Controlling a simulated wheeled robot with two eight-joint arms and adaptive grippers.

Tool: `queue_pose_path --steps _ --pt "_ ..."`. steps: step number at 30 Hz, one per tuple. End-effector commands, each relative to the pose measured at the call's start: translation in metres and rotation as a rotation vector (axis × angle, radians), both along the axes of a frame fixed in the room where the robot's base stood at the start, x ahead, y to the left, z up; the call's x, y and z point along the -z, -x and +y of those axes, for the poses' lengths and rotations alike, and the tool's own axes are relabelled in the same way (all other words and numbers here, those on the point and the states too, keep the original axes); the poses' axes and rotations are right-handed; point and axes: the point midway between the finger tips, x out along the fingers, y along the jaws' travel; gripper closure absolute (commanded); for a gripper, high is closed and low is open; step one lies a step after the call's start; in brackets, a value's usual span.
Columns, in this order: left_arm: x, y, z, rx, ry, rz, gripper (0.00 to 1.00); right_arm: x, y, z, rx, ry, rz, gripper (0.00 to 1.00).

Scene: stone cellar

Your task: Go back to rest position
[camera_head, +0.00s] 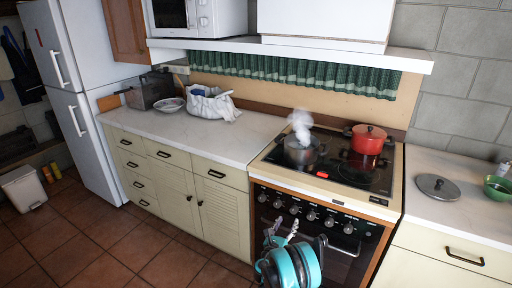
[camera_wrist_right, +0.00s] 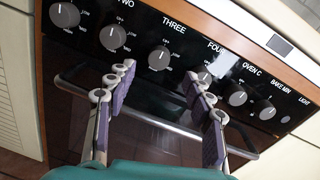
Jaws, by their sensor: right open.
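My right gripper (camera_head: 281,232) is at the bottom centre of the head view, in front of the stove (camera_head: 330,240). In the right wrist view my right gripper (camera_wrist_right: 165,85) has its two fingers spread apart with nothing between them. Its fingers point toward the black knob panel (camera_wrist_right: 180,50) and the oven handle bar (camera_wrist_right: 150,118); whether they touch anything, I cannot tell. My left gripper is not in view.
A lid (camera_head: 438,187) and a green bowl (camera_head: 497,188) are on the right counter. A fridge (camera_head: 75,100) stands left. Tiled floor (camera_head: 100,245) is clear.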

Motion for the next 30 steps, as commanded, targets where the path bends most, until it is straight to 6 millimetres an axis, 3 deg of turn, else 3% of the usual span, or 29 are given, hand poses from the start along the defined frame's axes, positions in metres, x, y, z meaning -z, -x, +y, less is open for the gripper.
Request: queue_pose_path --steps 4,8,14,21,30 --pt "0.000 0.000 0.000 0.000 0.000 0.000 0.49 -0.030 0.000 -0.010 0.026 -0.154 -0.032 0.48" --pt "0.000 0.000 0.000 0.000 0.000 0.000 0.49 -0.074 0.008 -0.023 0.079 -0.421 -0.092 0.48" --pt "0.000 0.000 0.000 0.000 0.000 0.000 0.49 -0.134 0.047 -0.040 0.202 -0.867 -0.202 0.48" --pt "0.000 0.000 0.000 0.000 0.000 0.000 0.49 -0.185 0.124 -0.049 0.405 -1.375 -0.351 0.48" --pt "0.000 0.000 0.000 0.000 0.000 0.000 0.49 -0.210 0.249 -0.035 0.750 -1.957 -0.560 0.48"
